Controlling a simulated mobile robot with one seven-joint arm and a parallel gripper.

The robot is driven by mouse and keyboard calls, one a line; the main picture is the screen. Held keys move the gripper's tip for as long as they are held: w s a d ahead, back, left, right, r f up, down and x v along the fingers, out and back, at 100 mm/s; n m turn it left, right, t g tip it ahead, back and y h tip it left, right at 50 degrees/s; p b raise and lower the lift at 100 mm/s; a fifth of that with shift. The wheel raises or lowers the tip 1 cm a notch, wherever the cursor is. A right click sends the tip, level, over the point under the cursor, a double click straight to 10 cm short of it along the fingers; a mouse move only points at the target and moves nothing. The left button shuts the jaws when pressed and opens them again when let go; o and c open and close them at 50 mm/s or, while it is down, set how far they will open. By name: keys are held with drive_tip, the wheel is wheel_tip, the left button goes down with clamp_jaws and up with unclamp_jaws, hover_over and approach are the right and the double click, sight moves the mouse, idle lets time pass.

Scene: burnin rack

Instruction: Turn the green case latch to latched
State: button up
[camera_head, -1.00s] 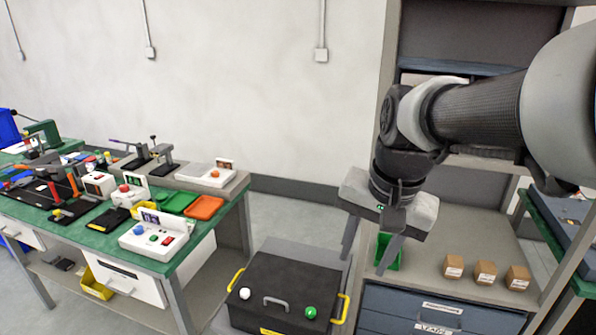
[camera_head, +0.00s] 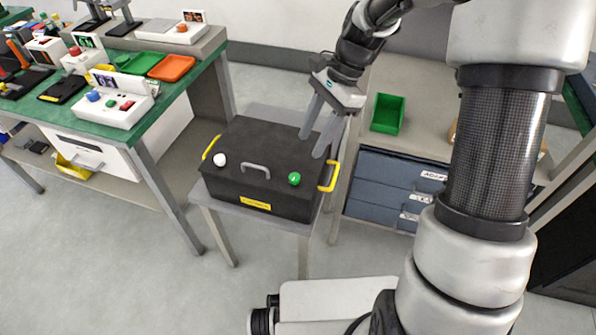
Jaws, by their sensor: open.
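The black case (camera_head: 240,191) sits on a small grey table (camera_head: 262,221) in the middle of the view. Its lid is down. The green latch (camera_head: 294,179) is a round knob at the right of the case's front edge. A white latch (camera_head: 219,160) is at the left, with a grey handle (camera_head: 255,170) between them. My gripper (camera_head: 311,146) is open and empty, pointing down above the right back part of the case, behind and a little right of the green latch. It looks apart from the latch. I cannot tell the latch's turn position at this size.
A green-topped workbench (camera_head: 82,107) with control boxes and trays stands at the left. At the right is a shelf with a green bin (camera_head: 388,114) and blue drawers (camera_head: 385,184). Yellow side handles (camera_head: 329,177) stick out from the case.

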sight(295, 176)
drive_tip(key=b+x, duration=0.2)
drive_tip(key=x, duration=0.8)
drive_tip(key=shift+f, duration=0.3)
clamp_jaws()
